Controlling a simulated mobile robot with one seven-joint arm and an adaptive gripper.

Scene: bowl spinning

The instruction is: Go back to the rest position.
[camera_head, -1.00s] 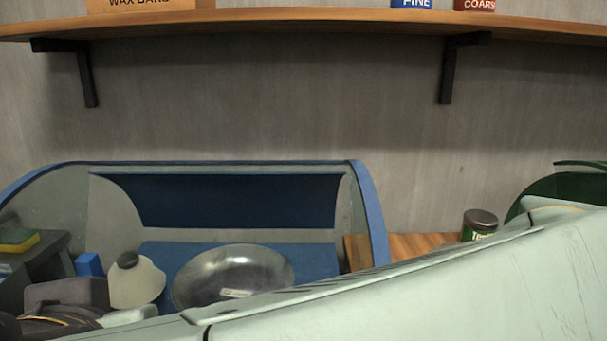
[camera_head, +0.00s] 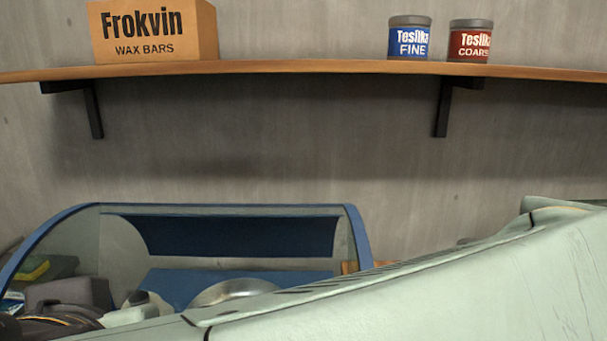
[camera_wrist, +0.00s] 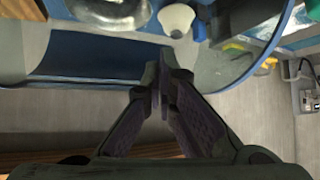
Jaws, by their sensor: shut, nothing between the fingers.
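My gripper (camera_wrist: 160,92) shows in the wrist view with its two dark fingers together and nothing held between them. It is apart from the metal bowl (camera_wrist: 110,12), which lies toward the top of that view. In the head view the bowl (camera_head: 235,291) sits inside the blue-rimmed hood (camera_head: 355,225), its lower part hidden behind my pale green arm. A white cone-shaped piece (camera_wrist: 176,19) stands beside the bowl. My gripper's fingers are not clearly visible in the head view.
A wooden shelf (camera_head: 300,67) crosses above, bearing a Frokvin wax bars box (camera_head: 155,30), a blue tin (camera_head: 409,38) and a red tin (camera_head: 470,42). A yellow-green sponge (camera_head: 33,270) lies at left. The wall between shelf and hood is clear.

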